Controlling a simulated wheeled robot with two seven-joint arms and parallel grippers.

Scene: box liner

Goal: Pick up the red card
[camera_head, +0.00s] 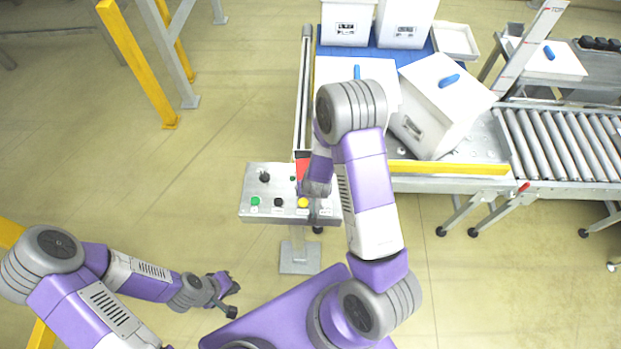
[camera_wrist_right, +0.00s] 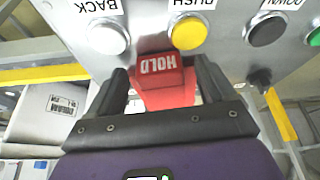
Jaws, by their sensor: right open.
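The red card (camera_head: 302,172), marked HOLD, is at the control panel (camera_head: 257,211), partly hidden by my right arm in the head view. In the right wrist view the red card (camera_wrist_right: 165,85) sits just below the yellow button, its lettering upside down. My right gripper (camera_wrist_right: 162,80) is open, with one dark finger on each side of the card; whether either finger touches it I cannot tell. My left gripper (camera_head: 236,297) is at the lower left, its fingers spread and empty, away from the panel.
The panel carries a yellow button (camera_wrist_right: 187,31), a black button (camera_wrist_right: 266,29), a white button (camera_wrist_right: 108,36) and a green button (camera_head: 255,201). A yellow rail (camera_head: 450,168) edges the conveyor. The floor at left is largely clear.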

